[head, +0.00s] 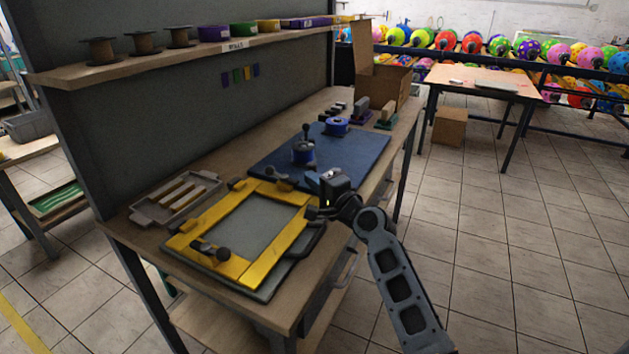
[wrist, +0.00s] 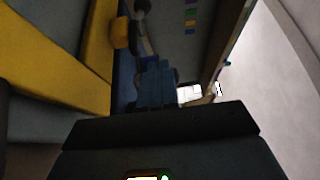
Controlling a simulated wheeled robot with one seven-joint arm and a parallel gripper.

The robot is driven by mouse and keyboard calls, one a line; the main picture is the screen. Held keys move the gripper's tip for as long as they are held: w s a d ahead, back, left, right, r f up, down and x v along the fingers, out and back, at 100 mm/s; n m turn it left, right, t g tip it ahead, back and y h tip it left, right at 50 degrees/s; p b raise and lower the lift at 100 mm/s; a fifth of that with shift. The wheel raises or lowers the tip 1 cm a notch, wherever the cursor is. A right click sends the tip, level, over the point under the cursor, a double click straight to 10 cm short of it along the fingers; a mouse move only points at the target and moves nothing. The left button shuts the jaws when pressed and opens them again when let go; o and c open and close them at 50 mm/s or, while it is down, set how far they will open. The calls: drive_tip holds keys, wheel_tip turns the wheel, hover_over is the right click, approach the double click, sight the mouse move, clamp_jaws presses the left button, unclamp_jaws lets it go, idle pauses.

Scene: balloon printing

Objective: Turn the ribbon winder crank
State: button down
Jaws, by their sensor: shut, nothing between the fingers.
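The winder cannot be made out for certain in the wrist view.
A yellow printing frame (head: 240,270) with dark knobs lies close to my gripper on the near left. A blue ribbon spool (head: 336,127) and several stamps stand behind the winder. A shelf (head: 200,52) overhangs the back. The mat's (head: 350,152) right part is clear.

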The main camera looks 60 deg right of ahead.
drive_tip(key=shift+b+v, duration=0.6)
drive_tip(key=shift+v, duration=3.3)
